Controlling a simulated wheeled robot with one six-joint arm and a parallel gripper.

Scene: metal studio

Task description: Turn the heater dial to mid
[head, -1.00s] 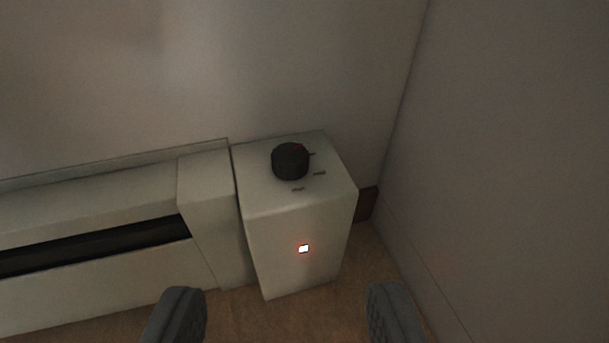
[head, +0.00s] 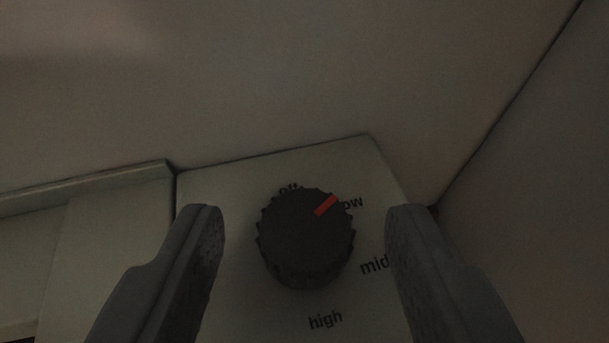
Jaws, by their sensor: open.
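The heater dial (head: 302,245) is a black ridged knob on the light top face of the heater's end box (head: 225,180). Its red mark (head: 326,205) points up and right, at the label "low". The labels "off", "mid" (head: 374,264) and "high" (head: 325,320) also stand around the knob. "Mid" is at its right and partly hidden by the right finger. My gripper (head: 305,212) is open, with one finger to each side of the dial. Gaps show between the fingers and the knob; I cannot tell how high the fingertips are above the face.
A wall (head: 280,80) rises right behind the box. Another wall (head: 545,200) stands close on the right, meeting it in a corner. The lower heater body (head: 100,240) extends to the left.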

